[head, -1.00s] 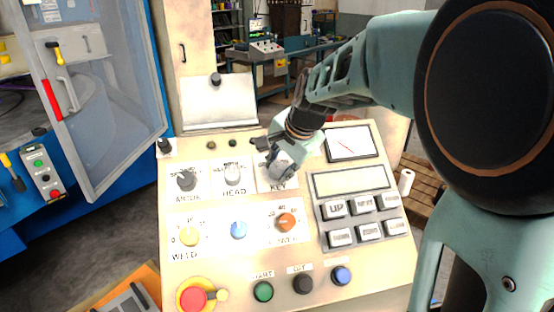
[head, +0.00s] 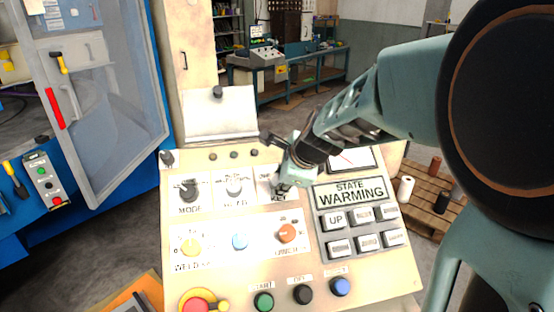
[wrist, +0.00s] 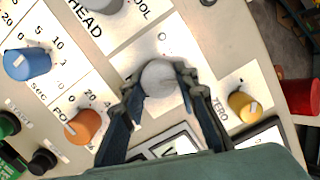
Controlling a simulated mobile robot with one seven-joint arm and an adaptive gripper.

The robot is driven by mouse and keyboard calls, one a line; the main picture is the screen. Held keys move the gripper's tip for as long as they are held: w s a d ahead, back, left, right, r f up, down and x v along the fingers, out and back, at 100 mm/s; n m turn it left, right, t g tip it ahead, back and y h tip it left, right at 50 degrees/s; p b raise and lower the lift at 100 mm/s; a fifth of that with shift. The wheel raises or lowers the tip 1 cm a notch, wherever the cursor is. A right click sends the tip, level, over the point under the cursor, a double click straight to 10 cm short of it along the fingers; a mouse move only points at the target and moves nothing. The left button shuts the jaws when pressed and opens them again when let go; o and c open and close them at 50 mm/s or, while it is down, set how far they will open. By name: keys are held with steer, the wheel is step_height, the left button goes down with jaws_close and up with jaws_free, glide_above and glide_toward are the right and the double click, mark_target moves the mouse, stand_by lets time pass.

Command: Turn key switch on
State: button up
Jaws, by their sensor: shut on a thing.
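The key switch shows in the wrist view as a round grey-white knob (wrist: 158,79) on a pale label plate. My gripper (wrist: 161,72) is shut on it, with one dark finger on each side. In the head view my gripper (head: 283,177) is at the KEY position in the panel's upper row and hides most of the switch.
The control panel (head: 174,225) also bears the grey MODE and HEAD knobs, yellow, blue and orange knobs, a red emergency stop (head: 197,305) and a row of push buttons. A button pad (head: 365,230) lies below the display. A tilted document holder (head: 218,118) stands behind.

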steer(key=shift+m+p, duration=0.5)
steer(key=shift+m, duration=0.6)
steer(key=shift+o, duration=0.2)
steer(key=o, duration=1.1)
step_height(320, 180, up, 10)
